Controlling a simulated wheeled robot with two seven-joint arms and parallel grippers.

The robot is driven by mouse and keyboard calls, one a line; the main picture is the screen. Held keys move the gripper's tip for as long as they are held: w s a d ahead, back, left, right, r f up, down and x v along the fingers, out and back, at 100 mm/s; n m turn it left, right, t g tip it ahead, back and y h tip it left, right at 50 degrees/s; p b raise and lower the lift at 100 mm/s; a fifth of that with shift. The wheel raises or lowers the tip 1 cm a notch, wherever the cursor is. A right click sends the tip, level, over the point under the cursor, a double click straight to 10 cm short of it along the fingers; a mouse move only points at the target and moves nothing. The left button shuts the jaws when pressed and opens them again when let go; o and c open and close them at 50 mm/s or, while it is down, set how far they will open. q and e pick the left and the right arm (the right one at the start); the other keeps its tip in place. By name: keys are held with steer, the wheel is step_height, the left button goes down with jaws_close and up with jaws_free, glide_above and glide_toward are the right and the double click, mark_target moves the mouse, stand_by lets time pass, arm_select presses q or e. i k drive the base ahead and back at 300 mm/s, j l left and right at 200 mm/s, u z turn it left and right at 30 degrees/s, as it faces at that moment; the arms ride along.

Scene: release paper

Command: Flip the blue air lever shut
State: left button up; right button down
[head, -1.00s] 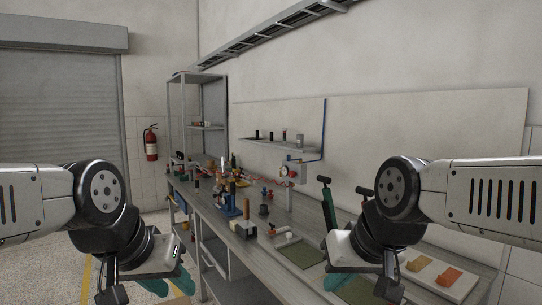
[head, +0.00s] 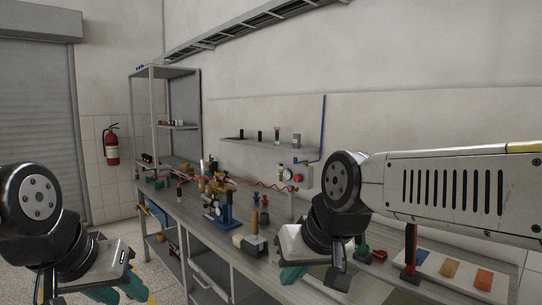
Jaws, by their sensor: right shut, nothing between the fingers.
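A thin blue air pipe (head: 323,128) runs down the back wall and bends left toward a regulator with a round gauge (head: 287,174) and a red knob (head: 298,178). A small blue part at the pipe's lower end is too small to tell as a lever or its position.
The long grey workbench (head: 185,205) holds a blue press-like tool (head: 224,207), a wooden-handled tool (head: 254,220) and several small items. A wall shelf (head: 250,144) carries small cylinders. Coloured sheets (head: 452,268) lie at right. Floor is open at left.

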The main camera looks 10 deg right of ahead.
mark_target(295, 158)
steer(key=i, duration=0.95)
steer(key=i+l, duration=0.25)
